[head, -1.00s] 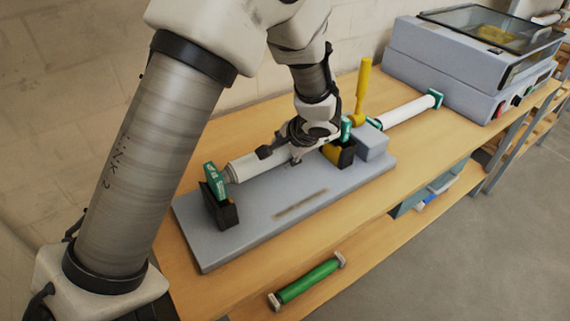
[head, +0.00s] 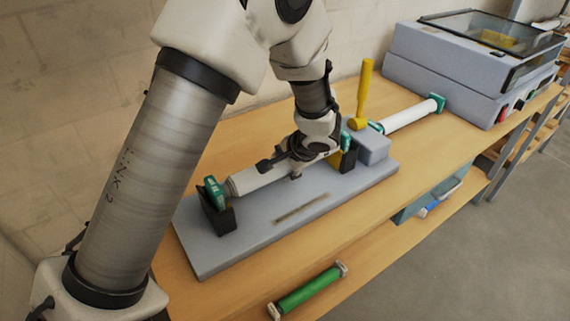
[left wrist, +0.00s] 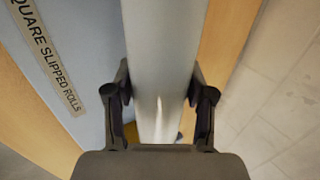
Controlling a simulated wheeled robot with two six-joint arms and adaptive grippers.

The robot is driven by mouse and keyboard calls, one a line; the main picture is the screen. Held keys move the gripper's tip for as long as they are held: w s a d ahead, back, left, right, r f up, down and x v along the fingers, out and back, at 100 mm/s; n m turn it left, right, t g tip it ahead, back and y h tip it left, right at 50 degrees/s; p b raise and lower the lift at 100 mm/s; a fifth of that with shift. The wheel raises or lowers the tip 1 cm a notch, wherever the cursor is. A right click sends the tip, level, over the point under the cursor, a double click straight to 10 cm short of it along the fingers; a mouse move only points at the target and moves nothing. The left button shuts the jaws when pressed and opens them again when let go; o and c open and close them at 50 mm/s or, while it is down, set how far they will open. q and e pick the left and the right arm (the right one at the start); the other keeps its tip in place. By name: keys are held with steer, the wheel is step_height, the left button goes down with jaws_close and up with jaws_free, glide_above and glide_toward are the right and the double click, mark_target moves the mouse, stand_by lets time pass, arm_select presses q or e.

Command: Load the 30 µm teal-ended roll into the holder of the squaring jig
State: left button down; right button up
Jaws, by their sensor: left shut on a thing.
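A white roll (head: 258,178) with teal ends lies lengthwise over the grey squaring jig (head: 262,235). Its left teal end (head: 215,192) is at the black left holder block (head: 218,219); its right teal end (head: 346,141) is by the black right block (head: 349,159). I cannot tell whether the ends are fully seated. My left gripper (head: 297,175) is shut on the roll near its middle. The left wrist view shows the roll (left wrist: 160,60) between both fingers (left wrist: 160,105). The thickness marking is not readable. My right gripper is out of view.
A yellow upright handle (head: 363,92) and grey block (head: 372,147) stand at the jig's right end. Behind them lies another white, teal-ended roll (head: 408,116), near the grey laminator (head: 445,75). A green roll (head: 310,288) is below the table's front edge.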

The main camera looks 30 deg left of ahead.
arm_select(q)
steer(key=shift+c, duration=2)
jaws_free()
steer(key=shift+r, duration=0.1)
steer(key=shift+r+p, duration=0.2)
steer(key=shift+p, duration=0.1)
steer(key=shift+d+r+p, duration=0.25)
steer(key=shift+r+p, duration=0.5)
steer(key=shift+r, duration=0.15)
steer(key=p+v, duration=0.1)
steer(key=v, duration=1)
steer(key=shift+s, duration=0.15)
steer(key=shift+f, duration=0.2)
steer(key=shift+d, duration=0.15)
